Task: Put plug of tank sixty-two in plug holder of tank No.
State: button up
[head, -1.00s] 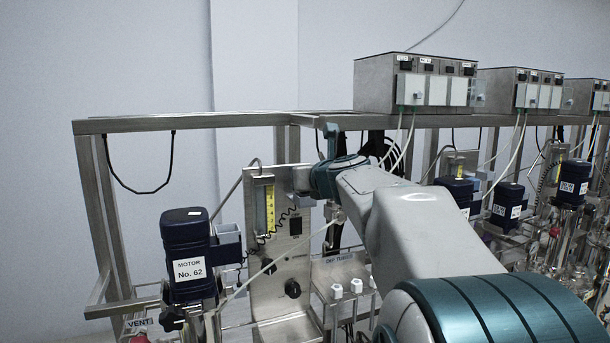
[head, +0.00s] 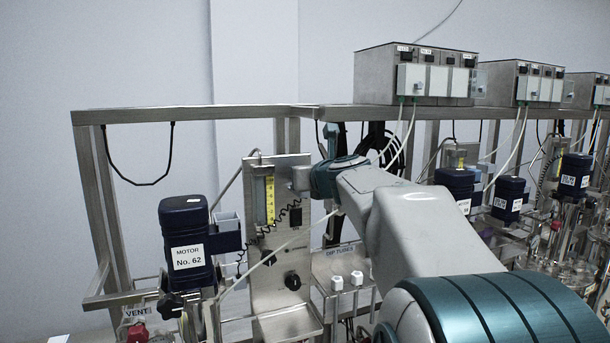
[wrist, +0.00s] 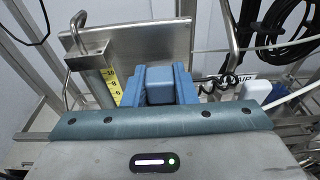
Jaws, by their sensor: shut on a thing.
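The motor labelled No. 62 (head: 186,245) stands at left in the head view, dark blue. A grey open-topped box (head: 229,232), possibly the plug holder, is beside it. A coiled black cord (head: 268,235) runs from near the motor up toward the steel panel (head: 285,268); it also shows in the wrist view (wrist: 222,84). My gripper (wrist: 160,84) has blue fingers shut on a grey-blue block (wrist: 159,86), which may be the plug. In the head view my arm hides most of the gripper, and I cannot see what it holds there.
A yellow gauge (head: 270,200) is on the panel. White caps (head: 345,281) stand by the dip tubes label (head: 339,249). A steel frame (head: 245,116) runs overhead, bearing control boxes (head: 415,74). More motors (head: 508,196) stand at right. A red vent knob (head: 138,332) is low at left.

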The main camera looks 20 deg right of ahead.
jog(key=o, duration=1.1)
jog(key=shift+c, duration=0.2)
jog(key=s+r, duration=0.2)
jog(key=s, duration=1.1)
jog(key=shift+s+r, duration=0.2)
jog(key=shift+s, duration=0.15)
jog(key=s+a+f+n+g+y, duration=0.1)
jog(key=s+a+f+n+g, duration=0.2)
jog(key=a+f+n, duration=0.45)
jog(key=s+a+f+n+g+y, duration=0.2)
jog(key=s+a+f+n+g, duration=0.15)
jog(key=f+n, duration=0.75)
jog(key=s+a+f+n+g+h, duration=0.1)
jog(key=s+f+n+g+h, duration=0.2)
jog(key=s+f+n, duration=0.9)
notch_tip(320, 180, down, 2)
jog(key=n+g, duration=0.3)
jog(key=n, duration=0.2)
jog(key=shift+s+a+n, duration=0.2)
jog(key=shift+a+n, duration=0.05)
jog(key=shift+n, duration=0.1)
